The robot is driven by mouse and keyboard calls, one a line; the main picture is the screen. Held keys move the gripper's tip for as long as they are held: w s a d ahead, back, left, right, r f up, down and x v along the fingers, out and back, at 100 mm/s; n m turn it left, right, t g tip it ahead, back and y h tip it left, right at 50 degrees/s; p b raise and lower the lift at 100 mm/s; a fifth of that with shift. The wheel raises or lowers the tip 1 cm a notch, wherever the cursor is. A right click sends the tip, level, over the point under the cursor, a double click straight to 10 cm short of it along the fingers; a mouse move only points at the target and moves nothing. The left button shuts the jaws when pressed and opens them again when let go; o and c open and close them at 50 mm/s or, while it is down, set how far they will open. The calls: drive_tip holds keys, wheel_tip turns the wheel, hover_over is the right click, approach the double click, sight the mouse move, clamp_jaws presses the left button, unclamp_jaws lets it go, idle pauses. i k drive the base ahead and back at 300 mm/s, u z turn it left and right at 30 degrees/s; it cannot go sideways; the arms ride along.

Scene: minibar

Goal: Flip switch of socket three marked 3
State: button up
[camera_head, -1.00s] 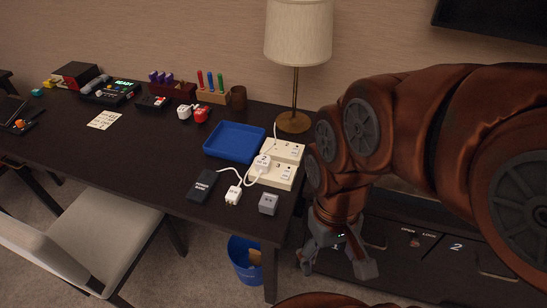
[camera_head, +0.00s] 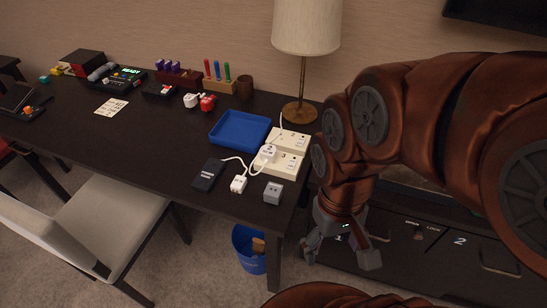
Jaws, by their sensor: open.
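Cream socket blocks sit at the right end of the dark desk (camera_head: 150,147), beside the blue tray. The front socket block (camera_head: 292,166) has a white plug on its left part, and a small mark like a 3 shows near its middle. The rear socket block (camera_head: 293,140) lies behind it, with a cord running up towards the lamp. The switch positions are too small to tell. My gripper (camera_head: 340,257) hangs open and empty, fingers down, to the right of the desk's end and lower than the sockets. It touches nothing that I can see.
A blue tray (camera_head: 240,131), a black power bank (camera_head: 208,175), a white charger (camera_head: 239,184) and a grey cube (camera_head: 273,193) surround the sockets. A lamp (camera_head: 303,70) stands behind. A blue bin (camera_head: 249,249) and a chair (camera_head: 105,225) stand below. A dark cabinet (camera_head: 455,262) is at right.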

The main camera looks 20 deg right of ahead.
sight(292, 164)
drive_tip(key=z, duration=0.15)
drive_tip(key=k, duration=0.45)
drive_tip(key=z, duration=0.6)
drive_tip(key=k, duration=0.9)
drive_tip(key=u, duration=0.1)
drive_tip(key=i, duration=0.4)
drive_tip(key=u, duration=0.9)
drive_tip(key=i, duration=1.05)
drive_tip(key=z, duration=0.1)
